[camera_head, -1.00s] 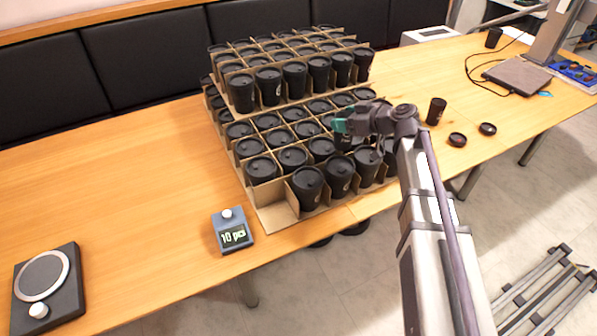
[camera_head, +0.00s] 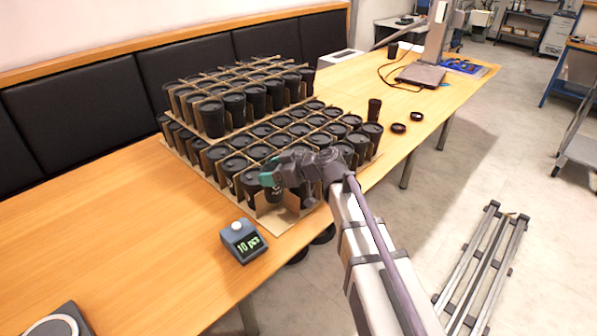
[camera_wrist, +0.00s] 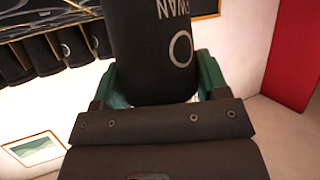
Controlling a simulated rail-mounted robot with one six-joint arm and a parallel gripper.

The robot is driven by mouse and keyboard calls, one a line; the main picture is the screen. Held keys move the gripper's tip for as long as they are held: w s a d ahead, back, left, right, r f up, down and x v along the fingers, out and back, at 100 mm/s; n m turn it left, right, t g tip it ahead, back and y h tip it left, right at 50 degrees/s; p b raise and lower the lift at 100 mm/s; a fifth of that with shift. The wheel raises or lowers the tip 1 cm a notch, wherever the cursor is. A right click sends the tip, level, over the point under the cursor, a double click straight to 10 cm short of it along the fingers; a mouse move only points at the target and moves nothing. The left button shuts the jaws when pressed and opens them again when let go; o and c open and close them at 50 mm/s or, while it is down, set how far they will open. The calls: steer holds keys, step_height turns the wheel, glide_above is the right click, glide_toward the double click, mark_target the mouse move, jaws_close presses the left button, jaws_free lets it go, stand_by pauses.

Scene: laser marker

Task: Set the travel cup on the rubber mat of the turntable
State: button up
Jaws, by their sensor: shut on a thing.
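My gripper (camera_head: 270,179) with teal fingers is shut on a black travel cup. In the wrist view the held cup (camera_wrist: 150,45) sits between the two teal fingers (camera_wrist: 155,85), with white lettering upside down in that picture. The turntable (camera_head: 65,322) is at the bottom left, partly cut off by the picture edge.
The cardboard tray (camera_head: 285,222) holds many lidded black cups in dividers, with a second layer stacked behind. A small counter box (camera_head: 243,240) reading "10 pcs" stands between tray and turntable. A loose cup (camera_head: 374,109) and two lids (camera_head: 398,128) lie right. The table's left part is clear.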

mark_target(274, 199)
step_height(274, 199, down, 10)
steer(key=b, duration=1)
steer(key=shift+f, duration=0.25)
steer(key=shift+r, duration=0.3)
steer(key=shift+f, duration=0.25)
steer(key=o, duration=0.6)
steer(key=shift+r, duration=0.1)
steer(key=shift+o, duration=0.2)
